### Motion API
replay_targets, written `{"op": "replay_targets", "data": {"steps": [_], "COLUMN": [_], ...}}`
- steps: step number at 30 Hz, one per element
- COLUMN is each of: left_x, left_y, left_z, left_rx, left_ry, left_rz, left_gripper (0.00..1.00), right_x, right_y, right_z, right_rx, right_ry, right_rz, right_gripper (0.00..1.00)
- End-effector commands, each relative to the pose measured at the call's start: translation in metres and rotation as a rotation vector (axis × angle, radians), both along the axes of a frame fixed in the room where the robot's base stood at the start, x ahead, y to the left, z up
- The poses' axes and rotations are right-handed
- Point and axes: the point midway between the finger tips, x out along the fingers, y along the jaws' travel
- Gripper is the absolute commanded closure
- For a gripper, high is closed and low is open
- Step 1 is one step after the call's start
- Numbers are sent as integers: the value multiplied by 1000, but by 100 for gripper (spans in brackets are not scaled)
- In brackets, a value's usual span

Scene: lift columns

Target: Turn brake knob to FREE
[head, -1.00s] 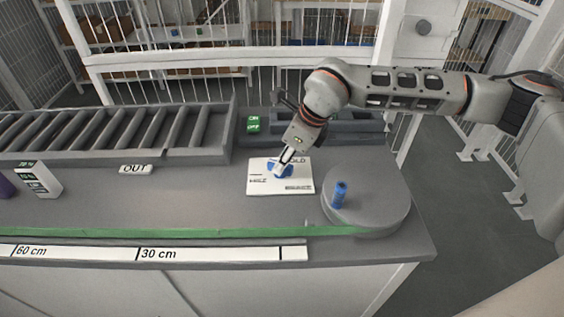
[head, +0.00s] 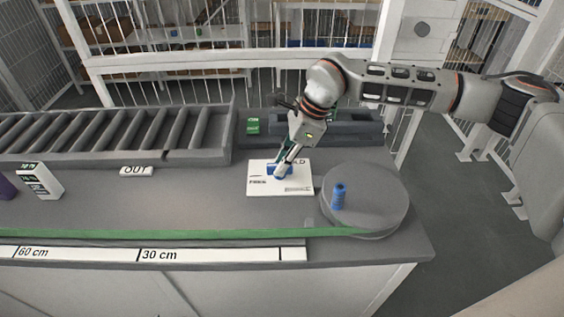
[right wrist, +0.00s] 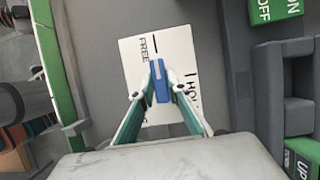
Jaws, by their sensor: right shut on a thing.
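The blue brake knob (head: 272,170) sits on a white label plate (head: 299,188) on the grey bench; in the right wrist view the knob (right wrist: 160,82) is a blue bar. Its far end there points at the black tick beside FREE on the plate (right wrist: 137,62). HOLD stands on the plate's right side in that view. My right gripper (head: 280,174) reaches down to the knob. In the right wrist view the gripper (right wrist: 160,96) has its fingertips shut on the knob's sides. The fingers hide part of the plate's lettering. My left gripper is in neither view.
A round grey disc (head: 376,190) with a blue peg (head: 339,196) stands right of the plate. A green ON/OFF block (head: 253,126) is behind it. A roller conveyor (head: 90,135) lies at the back left, and a green strip (head: 150,240) runs along the front.

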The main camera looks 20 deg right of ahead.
Motion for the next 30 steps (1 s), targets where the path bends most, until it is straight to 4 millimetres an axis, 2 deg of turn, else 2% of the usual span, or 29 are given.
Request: {"op": "replay_targets", "data": {"steps": [6, 7, 9, 21, 26, 30], "left_x": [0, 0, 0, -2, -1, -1], "left_y": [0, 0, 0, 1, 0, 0], "left_z": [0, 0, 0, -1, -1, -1], "left_rx": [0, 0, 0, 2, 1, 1], "left_ry": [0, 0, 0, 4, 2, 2], "left_rz": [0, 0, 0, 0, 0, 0], "left_gripper": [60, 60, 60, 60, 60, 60], "right_x": [0, 0, 0, 0, -2, -4], "right_y": [0, 0, 0, -1, -10, -21], "right_z": [0, 0, 0, 4, 25, 52], "right_rx": [-1, -1, -1, 0, 0, 0], "right_ry": [-3, -3, -3, -3, -4, -7], "right_rz": [3, 3, 3, 1, -1, 0], "right_gripper": [100, 80, 68, 68, 68, 68]}}
